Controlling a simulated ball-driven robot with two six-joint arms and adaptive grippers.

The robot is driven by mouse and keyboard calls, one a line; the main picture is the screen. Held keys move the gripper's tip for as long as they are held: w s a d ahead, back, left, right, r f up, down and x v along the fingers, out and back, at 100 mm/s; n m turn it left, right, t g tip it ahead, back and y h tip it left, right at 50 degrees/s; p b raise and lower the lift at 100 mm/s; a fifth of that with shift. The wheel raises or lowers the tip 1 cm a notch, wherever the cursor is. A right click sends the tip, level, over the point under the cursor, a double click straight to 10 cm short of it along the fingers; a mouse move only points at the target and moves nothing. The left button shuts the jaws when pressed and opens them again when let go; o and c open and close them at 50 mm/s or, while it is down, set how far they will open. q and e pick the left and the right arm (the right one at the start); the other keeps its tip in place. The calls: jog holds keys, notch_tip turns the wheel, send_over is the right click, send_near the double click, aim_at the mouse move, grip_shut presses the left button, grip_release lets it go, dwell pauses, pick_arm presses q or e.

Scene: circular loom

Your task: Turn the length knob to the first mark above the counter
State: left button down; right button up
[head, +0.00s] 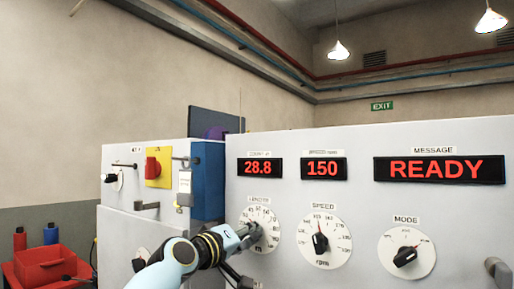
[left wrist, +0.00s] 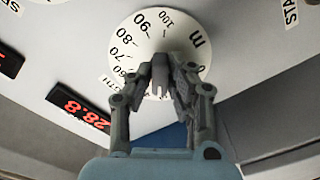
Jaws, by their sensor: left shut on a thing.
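The length dial (head: 267,226) is a round white scale on the grey panel, below the counter. The counter (head: 258,168) reads 28.8 in red; it also shows tilted in the left wrist view (left wrist: 78,110). My left gripper (head: 250,233) is at the middle of the length dial, shut on the length knob. In the left wrist view the gripper (left wrist: 160,78) covers the knob, so its pointer direction cannot be told. Marks from 60 to 100 show on the dial (left wrist: 155,35) around it.
The speed dial (head: 336,246) and mode dial (head: 417,262) are to the right on the same panel. Displays read 150 (head: 323,168) and READY (head: 438,169). A red switch on a yellow plate (head: 158,155) is at left. A red bin (head: 45,266) stands at far left.

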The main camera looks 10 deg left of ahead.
pick_arm(q)
jog(key=shift+n, duration=0.3)
jog(key=c, duration=1.3)
grip_release()
jog(key=shift+s, duration=0.1)
jog(key=p+v, duration=0.2)
jog(key=v, duration=0.4)
jog(key=shift+s+a, duration=0.15)
jog(key=shift+s, duration=0.25)
